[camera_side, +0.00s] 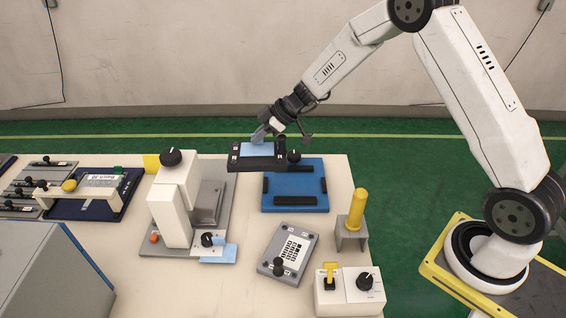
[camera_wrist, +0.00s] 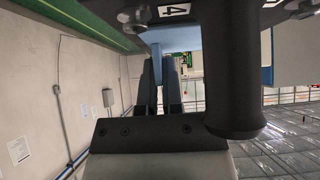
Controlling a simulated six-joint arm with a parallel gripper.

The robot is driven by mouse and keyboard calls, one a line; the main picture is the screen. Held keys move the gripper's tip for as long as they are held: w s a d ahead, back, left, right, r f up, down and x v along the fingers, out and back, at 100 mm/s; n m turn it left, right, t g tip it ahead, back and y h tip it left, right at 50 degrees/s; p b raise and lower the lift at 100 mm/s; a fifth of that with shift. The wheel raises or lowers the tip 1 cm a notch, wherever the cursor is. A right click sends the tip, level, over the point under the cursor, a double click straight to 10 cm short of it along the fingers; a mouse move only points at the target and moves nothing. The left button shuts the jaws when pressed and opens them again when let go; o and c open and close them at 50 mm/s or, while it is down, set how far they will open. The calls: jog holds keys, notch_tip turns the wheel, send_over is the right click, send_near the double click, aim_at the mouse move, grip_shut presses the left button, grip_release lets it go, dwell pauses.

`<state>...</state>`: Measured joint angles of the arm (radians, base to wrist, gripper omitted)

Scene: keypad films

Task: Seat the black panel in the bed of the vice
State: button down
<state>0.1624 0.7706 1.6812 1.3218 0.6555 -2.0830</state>
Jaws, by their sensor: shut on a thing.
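The black panel (camera_side: 238,163) has a light blue face and white marks at its corners. In the side view it appears raised over the far left part of the vice. My gripper (camera_side: 262,134) is at the panel's far edge and shut on it. In the wrist view the gripper's fingers (camera_wrist: 158,90) close about a blue part at the panel (camera_wrist: 205,13), whose label reads 4. The vice (camera_side: 294,186) has a blue bed with black bars around it. The panel hides its far left corner. The exact contact is hard to see.
A white press-like machine (camera_side: 172,205) stands left of the vice. A grey keypad panel (camera_side: 270,252) lies in front. A yellow cylinder (camera_side: 357,208) stands on a grey stand at right. A white switch box (camera_side: 348,292) sits at the front edge. Bare table shows between these.

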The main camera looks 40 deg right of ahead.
jog(key=s+d+f, duration=0.3)
jog(key=s+d, duration=0.2)
jog(key=d, duration=0.4)
jog(key=shift+s+f, duration=0.3)
jog(key=shift+f, duration=0.1)
jog(key=shift+f, duration=0.15)
jog(key=shift+f, duration=2.75)
jog(key=shift+f, duration=1.25)
jog(key=c, duration=0.7)
grip_release()
jog(key=shift+r, duration=0.1)
jog(key=v, duration=0.7)
jog(key=shift+s+r, duration=0.25)
